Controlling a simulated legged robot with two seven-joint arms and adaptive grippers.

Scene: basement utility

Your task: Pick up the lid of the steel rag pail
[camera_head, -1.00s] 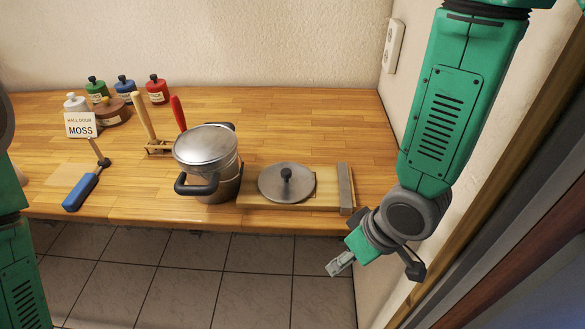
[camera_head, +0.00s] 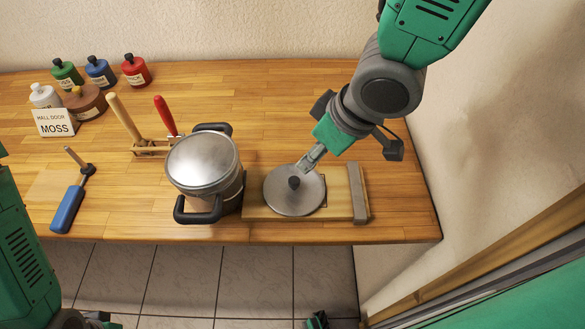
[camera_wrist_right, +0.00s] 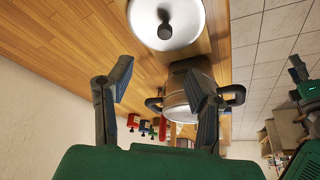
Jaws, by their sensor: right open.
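A round grey steel lid (camera_head: 285,200) with a black knob (camera_head: 294,183) lies flat on a wooden board (camera_head: 338,205) near the table's front edge. It also shows at the top of the right wrist view (camera_wrist_right: 185,28). The steel pail (camera_head: 203,165), with two black side handles and a shiny top, stands just left of the board. My right gripper (camera_head: 308,165) is above the lid's far edge, its fingers apart and empty in the right wrist view (camera_wrist_right: 158,74). My left arm is at the lower left; its gripper is mostly cut off.
A wooden-handled tool and a red-handled tool in a rack (camera_head: 150,148) stand behind the pail. A blue-handled tool (camera_head: 68,208), a MOSS card (camera_head: 55,122) and several small bottles (camera_head: 101,72) are farther left. The wall closes the table's right side. The table behind the board is clear.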

